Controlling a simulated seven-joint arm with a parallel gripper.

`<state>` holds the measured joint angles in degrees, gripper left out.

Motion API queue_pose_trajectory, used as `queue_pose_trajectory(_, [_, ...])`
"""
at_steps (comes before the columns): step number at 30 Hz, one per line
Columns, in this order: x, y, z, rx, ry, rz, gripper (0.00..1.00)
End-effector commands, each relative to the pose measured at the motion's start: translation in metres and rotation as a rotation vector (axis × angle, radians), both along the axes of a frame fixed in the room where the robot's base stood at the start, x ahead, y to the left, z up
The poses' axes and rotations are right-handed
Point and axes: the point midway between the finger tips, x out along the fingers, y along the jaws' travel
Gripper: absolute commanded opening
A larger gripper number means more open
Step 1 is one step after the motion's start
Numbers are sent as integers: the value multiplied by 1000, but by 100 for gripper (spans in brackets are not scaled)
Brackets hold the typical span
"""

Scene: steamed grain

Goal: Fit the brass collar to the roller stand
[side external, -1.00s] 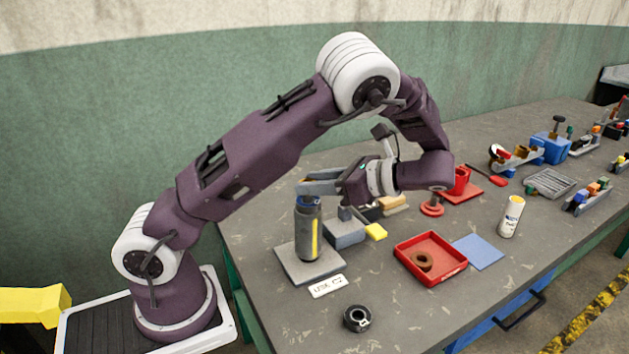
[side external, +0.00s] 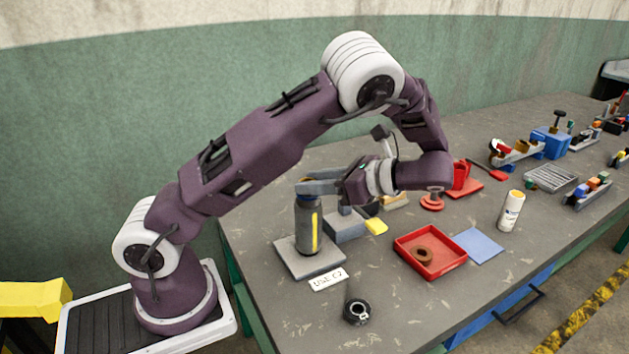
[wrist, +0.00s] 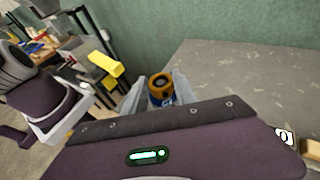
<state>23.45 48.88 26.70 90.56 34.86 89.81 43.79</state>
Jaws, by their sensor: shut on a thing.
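The roller stand is a dark grey upright cylinder (side external: 303,232) with a yellow stripe, on a grey square plate (side external: 287,257). My gripper (side external: 308,187) is at the top of the cylinder in the side view. In the wrist view my gripper (wrist: 160,92) has its fingers on either side of the brass collar (wrist: 161,82), a ring with a dark centre. A blue part with a white mark (wrist: 166,99) shows just under the ring. The fingers hide the contact between collar and stand, so I cannot tell how far it is seated.
A grey block (side external: 345,229) and a yellow piece (side external: 376,226) are close right of the stand. A red tray (side external: 452,271) holds a brown ring (side external: 424,256). A black ring (side external: 356,312) and a lettered card (side external: 328,279) lie in front. A white bottle (side external: 510,213) stands right.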

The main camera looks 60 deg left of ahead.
Motion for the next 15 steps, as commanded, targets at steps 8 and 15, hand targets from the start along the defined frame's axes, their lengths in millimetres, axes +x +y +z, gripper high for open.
queue_pose_trajectory(8, [0,0,0,0,0,0,58])
queue_pose_trajectory(15, [3,-3,1,1,-1,-1,58])
